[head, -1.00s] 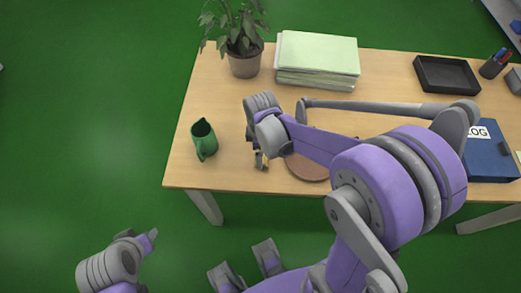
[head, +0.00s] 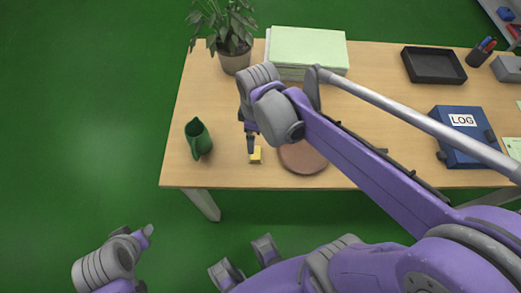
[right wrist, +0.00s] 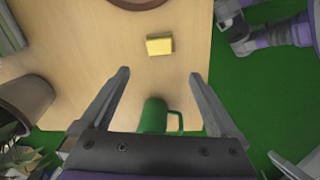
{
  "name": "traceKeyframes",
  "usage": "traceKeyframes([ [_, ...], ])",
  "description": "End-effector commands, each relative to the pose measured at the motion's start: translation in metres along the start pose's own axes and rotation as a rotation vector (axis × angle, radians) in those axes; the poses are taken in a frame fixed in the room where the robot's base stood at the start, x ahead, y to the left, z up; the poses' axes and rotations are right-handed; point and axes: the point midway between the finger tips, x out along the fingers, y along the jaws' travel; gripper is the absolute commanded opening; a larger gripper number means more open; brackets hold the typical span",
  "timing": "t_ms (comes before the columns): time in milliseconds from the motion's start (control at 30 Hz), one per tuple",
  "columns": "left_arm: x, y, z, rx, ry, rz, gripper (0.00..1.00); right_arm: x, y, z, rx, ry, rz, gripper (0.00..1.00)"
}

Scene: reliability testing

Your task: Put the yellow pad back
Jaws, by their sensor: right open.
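The yellow pad (head: 256,155) is a small block lying on the wooden table near its front edge, between a green mug and a round brown disc (head: 303,158). In the right wrist view the pad (right wrist: 159,45) lies beyond the fingertips, between their lines, with bare table around it. My right gripper (head: 251,143) is over the table just behind the pad. In the right wrist view it (right wrist: 160,75) is open and empty, apart from the pad. My left gripper (head: 146,235) is off the table at the lower left; its jaw opening is unclear.
A potted plant (head: 235,60), paper stack (head: 306,50), black tray (head: 433,65), pen cup (head: 480,52) and blue LOG binder (head: 464,135) are on the table. My right arm crosses its right half.

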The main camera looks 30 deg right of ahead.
Motion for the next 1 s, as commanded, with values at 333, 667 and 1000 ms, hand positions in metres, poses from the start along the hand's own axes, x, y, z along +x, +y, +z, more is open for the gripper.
traceKeyframes([
  [333,0.000,0.000,0.000,0.000,0.000,0.000,0.45,0.012,-0.068,0.040,0.652,0.267,0.135,0.96],
  [667,0.000,0.000,0.000,0.000,0.000,0.000,0.45,0.018,-0.078,0.046,0.797,0.338,0.137,0.96],
  [1000,-0.021,0.000,-0.018,0.000,0.012,0.000,0.45,-0.008,-0.071,0.040,0.794,0.348,0.142,0.96],
])
